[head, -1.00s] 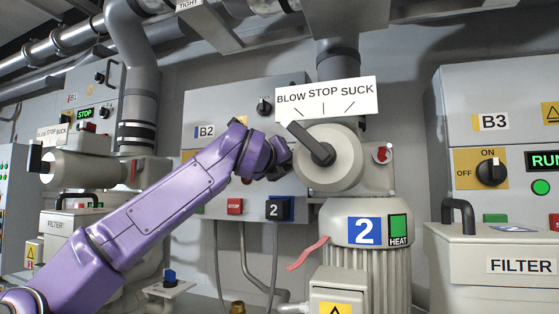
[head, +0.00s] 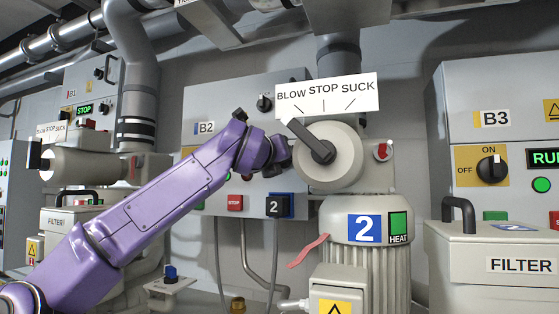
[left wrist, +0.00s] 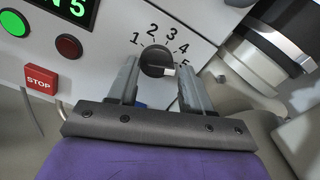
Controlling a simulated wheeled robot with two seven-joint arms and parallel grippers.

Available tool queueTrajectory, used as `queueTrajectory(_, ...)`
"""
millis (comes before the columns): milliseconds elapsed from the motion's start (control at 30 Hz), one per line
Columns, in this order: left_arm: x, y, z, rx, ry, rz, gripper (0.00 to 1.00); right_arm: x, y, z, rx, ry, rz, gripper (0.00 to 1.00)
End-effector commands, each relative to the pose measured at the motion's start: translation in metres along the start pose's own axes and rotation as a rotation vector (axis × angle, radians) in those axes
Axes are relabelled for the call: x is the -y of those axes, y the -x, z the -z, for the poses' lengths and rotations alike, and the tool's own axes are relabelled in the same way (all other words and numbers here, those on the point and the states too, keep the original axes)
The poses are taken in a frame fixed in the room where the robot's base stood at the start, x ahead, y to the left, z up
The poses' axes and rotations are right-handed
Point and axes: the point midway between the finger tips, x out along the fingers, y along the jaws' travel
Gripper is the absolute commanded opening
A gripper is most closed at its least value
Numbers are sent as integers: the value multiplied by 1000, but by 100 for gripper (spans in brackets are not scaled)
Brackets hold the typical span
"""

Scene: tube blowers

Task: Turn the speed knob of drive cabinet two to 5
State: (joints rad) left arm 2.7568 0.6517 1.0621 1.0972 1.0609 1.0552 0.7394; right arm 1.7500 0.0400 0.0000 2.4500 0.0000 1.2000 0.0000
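Drive cabinet B2 (head: 212,108) stands behind my purple left arm. Its dark round speed knob (left wrist: 155,60) shows in the left wrist view under a scale from 1 to 5. The knob's white pointer mark is at its lower right, on the side of the 5. My left gripper (left wrist: 160,85) is open, with one finger on each side just short of the knob and gaps visible. My right gripper is in neither view.
A green display (left wrist: 68,10) ends in 5. A red STOP button (left wrist: 40,82) sits left of the knob. The valve housing (head: 340,165) with its dark lever (head: 311,142) stands close right of the gripper. Blower 2 (head: 366,270) is below it.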

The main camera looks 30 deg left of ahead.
Motion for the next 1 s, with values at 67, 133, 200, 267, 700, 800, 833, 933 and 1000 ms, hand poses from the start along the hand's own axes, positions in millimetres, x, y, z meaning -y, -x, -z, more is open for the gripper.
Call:
queueTrajectory(67,0,0,1,-3,0,0,60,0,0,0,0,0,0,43)
queueTrajectory(133,0,-1,2,-4,1,-1,60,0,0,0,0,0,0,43)
queueTrajectory(200,0,-1,2,-5,1,-1,60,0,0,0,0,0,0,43)
queueTrajectory(267,0,-1,3,-6,1,-1,60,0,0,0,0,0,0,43)
queueTrajectory(700,-2,79,7,-3,1,1,60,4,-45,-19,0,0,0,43)
queueTrajectory(800,-1,94,5,-4,2,0,60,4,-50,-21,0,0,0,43)
queueTrajectory(833,-1,97,4,-4,1,0,60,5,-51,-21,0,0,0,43)
queueTrajectory(933,0,104,3,-5,2,-1,60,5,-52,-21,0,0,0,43)
queueTrajectory(1000,0,104,2,-6,2,-1,60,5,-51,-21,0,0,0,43)
